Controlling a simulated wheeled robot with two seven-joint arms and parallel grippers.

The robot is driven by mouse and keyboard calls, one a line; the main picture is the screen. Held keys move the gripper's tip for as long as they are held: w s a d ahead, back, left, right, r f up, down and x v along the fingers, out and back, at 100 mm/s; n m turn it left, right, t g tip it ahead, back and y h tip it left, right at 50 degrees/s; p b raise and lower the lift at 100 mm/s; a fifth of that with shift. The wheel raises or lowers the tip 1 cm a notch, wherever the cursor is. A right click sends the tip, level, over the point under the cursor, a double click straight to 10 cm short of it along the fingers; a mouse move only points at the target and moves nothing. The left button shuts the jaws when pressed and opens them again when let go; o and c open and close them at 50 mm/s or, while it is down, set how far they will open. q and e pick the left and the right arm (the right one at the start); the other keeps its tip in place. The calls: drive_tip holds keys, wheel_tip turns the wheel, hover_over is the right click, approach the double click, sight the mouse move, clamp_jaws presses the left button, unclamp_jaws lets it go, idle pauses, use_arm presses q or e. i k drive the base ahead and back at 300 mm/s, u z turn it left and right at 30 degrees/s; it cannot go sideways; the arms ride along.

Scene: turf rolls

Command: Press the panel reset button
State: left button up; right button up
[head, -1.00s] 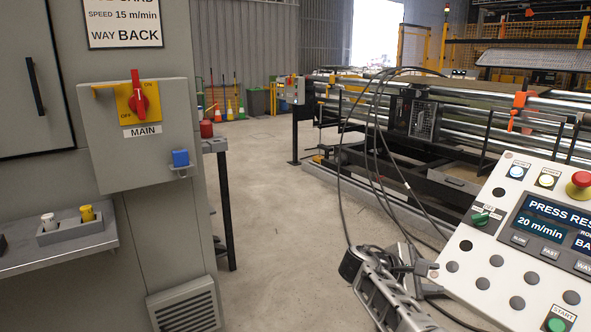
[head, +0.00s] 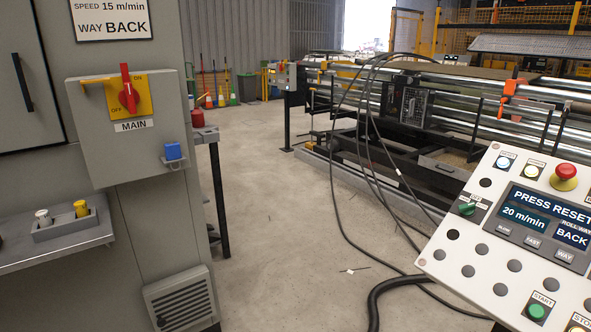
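The control panel (head: 455,262) is a tilted white box at the lower right in the head view. A pale blue-white button (head: 503,162) at its top left has a small label above it that looks like RESET. A display (head: 545,222) reads PRESS RESET, 20 m/min and BACK. Next to the blue-white button is a pale yellow lit button (head: 533,171), and a red mushroom button (head: 565,176) is right of that. A green START button (head: 537,311) sits low on the panel. Neither of my grippers is in view.
A grey cabinet with a red MAIN switch (head: 127,90) on a yellow plate stands at the left. A shelf (head: 60,252) juts out below it. Black cables (head: 375,300) run down by the panel. A roller machine (head: 400,120) is behind.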

sight(502, 161)
drive_tip(key=z, duration=1.4)
